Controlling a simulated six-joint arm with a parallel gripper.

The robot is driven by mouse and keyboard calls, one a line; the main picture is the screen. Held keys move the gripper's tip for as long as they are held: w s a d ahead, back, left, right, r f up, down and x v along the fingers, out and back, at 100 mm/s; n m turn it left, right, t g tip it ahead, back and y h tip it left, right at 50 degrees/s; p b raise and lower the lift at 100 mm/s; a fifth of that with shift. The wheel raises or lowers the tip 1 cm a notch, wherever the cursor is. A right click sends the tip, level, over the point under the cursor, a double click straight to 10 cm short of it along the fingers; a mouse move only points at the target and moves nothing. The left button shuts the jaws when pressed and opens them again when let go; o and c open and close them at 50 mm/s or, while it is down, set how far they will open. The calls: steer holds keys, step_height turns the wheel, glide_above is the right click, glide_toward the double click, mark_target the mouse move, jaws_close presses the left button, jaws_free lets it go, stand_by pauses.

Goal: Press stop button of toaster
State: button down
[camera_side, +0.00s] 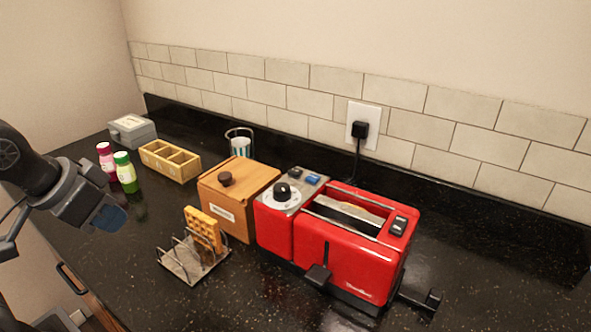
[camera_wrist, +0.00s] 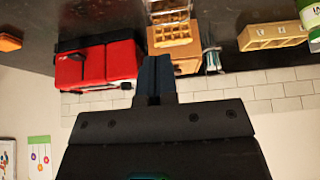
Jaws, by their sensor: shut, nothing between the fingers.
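The red toaster (camera_side: 347,262) stands on the black counter, with a slice of bread (camera_side: 348,211) in its slot. Its left section has a black dial (camera_side: 282,192), a black button (camera_side: 295,172) and a blue button (camera_side: 313,180) on top. A black control (camera_side: 399,226) sits on the right end. Black levers show at the front (camera_side: 318,275) and right. My gripper (camera_side: 112,217) is shut and empty at the left, well apart from the toaster. In the wrist view my gripper (camera_wrist: 155,62) covers part of the scene; the toaster (camera_wrist: 97,66) appears left of it, its buttons not clear.
A wooden box (camera_side: 232,220) stands against the toaster's left side. A wire rack (camera_side: 187,266) holding a waffle (camera_side: 204,228) is in front. Two bottles (camera_side: 125,172), a divided wooden tray (camera_side: 169,160), a glass (camera_side: 240,143) and a grey box (camera_side: 132,131) stand farther left. A cord runs to the wall outlet (camera_side: 362,124).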

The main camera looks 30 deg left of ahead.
steer(key=w+d+r+n+t+h, duration=0.15)
steer(key=w+r, duration=0.25)
steer(key=w, duration=0.4)
steer(key=w+d+r+n, duration=0.1)
steer(key=w+d+r, duration=0.2)
steer(key=w, duration=0.5)
steer(key=n+t+h, duration=0.1)
steer(key=n+t, duration=0.1)
steer(key=n, duration=0.1)
glide_above(293, 170)
steer(key=shift+r, duration=0.45)
steer(key=shift+f, duration=0.15)
steer(key=shift+f, duration=4.3)
steer(key=shift+f, duration=0.4)
steer(key=shift+f, duration=0.5)
steer(key=shift+r, duration=0.9)
